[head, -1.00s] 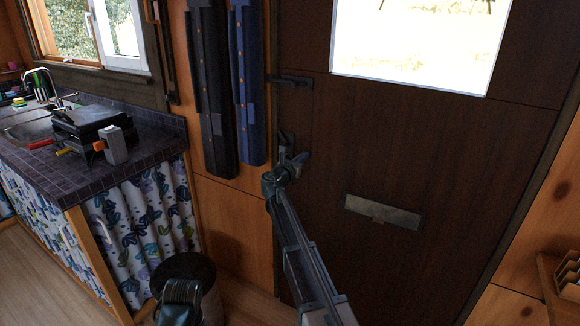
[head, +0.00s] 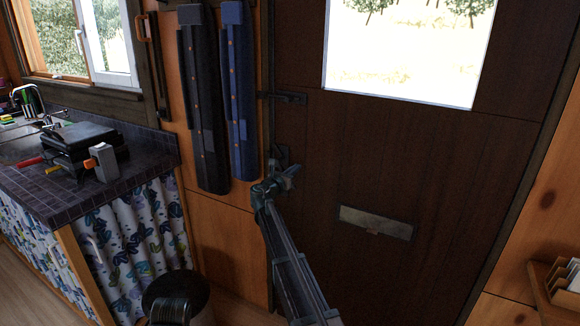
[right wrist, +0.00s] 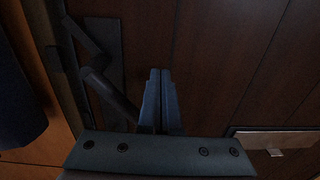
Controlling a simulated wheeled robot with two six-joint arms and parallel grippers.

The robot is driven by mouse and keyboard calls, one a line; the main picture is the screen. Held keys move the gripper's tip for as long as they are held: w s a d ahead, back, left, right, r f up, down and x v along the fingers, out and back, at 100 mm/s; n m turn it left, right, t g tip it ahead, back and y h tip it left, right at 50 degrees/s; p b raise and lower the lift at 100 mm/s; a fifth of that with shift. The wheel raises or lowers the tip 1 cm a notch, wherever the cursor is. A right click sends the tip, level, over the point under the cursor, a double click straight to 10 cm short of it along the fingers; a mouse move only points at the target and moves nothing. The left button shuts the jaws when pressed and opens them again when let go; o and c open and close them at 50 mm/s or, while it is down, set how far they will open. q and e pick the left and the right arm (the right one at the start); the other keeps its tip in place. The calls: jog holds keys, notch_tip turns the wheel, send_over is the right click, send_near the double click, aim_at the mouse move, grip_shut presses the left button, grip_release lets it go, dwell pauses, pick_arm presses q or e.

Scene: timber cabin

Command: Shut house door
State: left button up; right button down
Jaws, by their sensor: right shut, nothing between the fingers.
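The house door (head: 430,160) is dark brown wood with a bright window and a metal letter plate (head: 375,222). In the head view it fills its frame and looks shut or nearly so; a small gap cannot be ruled out. Its handle (head: 281,153) is dark metal at the left edge, and it also shows in the right wrist view (right wrist: 110,92). My right gripper (head: 291,172) is shut and empty, just below and beside the handle. In the right wrist view its fingertips (right wrist: 160,73) are right of the handle, in front of the door; contact is unclear.
A dark latch (head: 285,98) sits above the handle. Black and blue long cases (head: 240,100) hang on the wall left of the door. A tiled counter (head: 80,195) and a round dark bin (head: 180,285) stand at left. A small shelf (head: 548,280) is at right.

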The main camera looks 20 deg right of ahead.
pick_arm(q)
jog(key=shift+s+a, duration=0.15)
jog(key=shift+a, duration=0.2)
pick_arm(e)
jog(key=v, duration=1.2)
jog(key=shift+s, duration=0.3)
pick_arm(q)
jog(key=shift+r, duration=0.1)
notch_tip(320, 180, up, 10)
jog(key=p, duration=0.9)
jog(key=shift+p, duration=0.35)
pick_arm(e)
jog(key=s+a+f+m+g+y, duration=0.3)
jog(key=s+a+m, duration=0.4)
jog(key=s, duration=0.5)
jog(key=s+a+f+m+g+y, duration=0.4)
jog(key=s+a, duration=0.6)
jog(key=s, duration=0.3)
jog(key=s+a+f+m+g+y, duration=0.3)
jog(key=s+a+f+m+y, duration=0.2)
jog(key=s+a+m, duration=0.4)
jog(key=s+m+y, duration=0.1)
jog(key=s, duration=0.3)
jog(key=shift+s+a+g, duration=0.2)
jog(key=shift+g, duration=0.2)
jog(key=shift+f, duration=0.15)
